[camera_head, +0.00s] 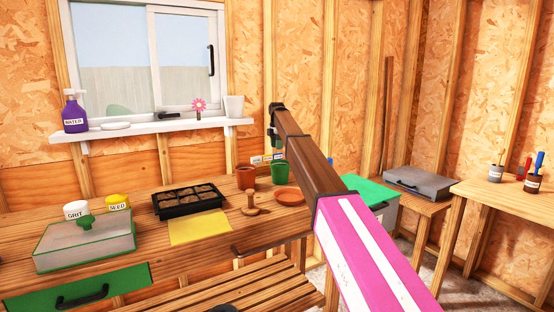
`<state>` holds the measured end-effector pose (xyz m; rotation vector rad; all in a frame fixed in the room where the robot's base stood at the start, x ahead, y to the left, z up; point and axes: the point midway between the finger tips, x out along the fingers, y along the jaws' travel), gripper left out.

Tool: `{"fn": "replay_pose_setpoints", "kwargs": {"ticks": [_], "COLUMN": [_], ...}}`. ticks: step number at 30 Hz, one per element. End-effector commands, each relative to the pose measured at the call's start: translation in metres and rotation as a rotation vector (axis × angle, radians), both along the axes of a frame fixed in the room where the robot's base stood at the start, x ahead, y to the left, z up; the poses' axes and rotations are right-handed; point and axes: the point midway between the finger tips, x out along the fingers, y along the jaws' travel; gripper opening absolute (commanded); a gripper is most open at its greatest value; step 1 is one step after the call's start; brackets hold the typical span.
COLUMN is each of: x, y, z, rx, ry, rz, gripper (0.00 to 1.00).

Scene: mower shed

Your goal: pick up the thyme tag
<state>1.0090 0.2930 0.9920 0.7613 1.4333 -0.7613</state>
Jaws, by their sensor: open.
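Several small white tags with lettering stand in a row at the back of the bench, by the wall. One is at the left (256,160) and another is in the middle (267,159). The lettering is too small to read, so I cannot tell which is the thyme tag. My arm reaches up from the lower right, and my gripper (273,143) hangs at its far end, small and dark, above the tags in the picture. It is open, and I see nothing in it. My arm hides part of the bench's right side.
The wooden bench (190,258) holds a black seed tray (188,213), a yellow sheet (200,227), terracotta (246,177) and green pots (278,173), a wooden dibber (250,207), an orange saucer (289,196) and a grey-green box (85,246). A window sill (150,130) is above.

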Motion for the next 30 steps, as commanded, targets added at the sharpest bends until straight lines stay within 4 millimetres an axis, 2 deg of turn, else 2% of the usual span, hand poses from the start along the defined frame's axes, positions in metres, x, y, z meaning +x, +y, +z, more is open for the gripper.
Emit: {"fn": "replay_pose_setpoints", "kwargs": {"ticks": [5, 15, 22, 26, 30], "x": [-0.001, -0.002, -0.001, -0.001, -0.001], "y": [-0.001, -0.001, -0.001, -0.001, -0.001], "z": [-0.011, -0.053, -0.054, -0.054, -0.054], "rx": [0.000, -0.001, 0.000, 0.000, 0.000], "ry": [0.000, 0.001, 0.000, 0.000, 0.000], "rz": [0.000, 0.000, 0.000, 0.000, 0.000], "gripper": [0.45, 0.45, 0.45, 0.02, 0.00]}}
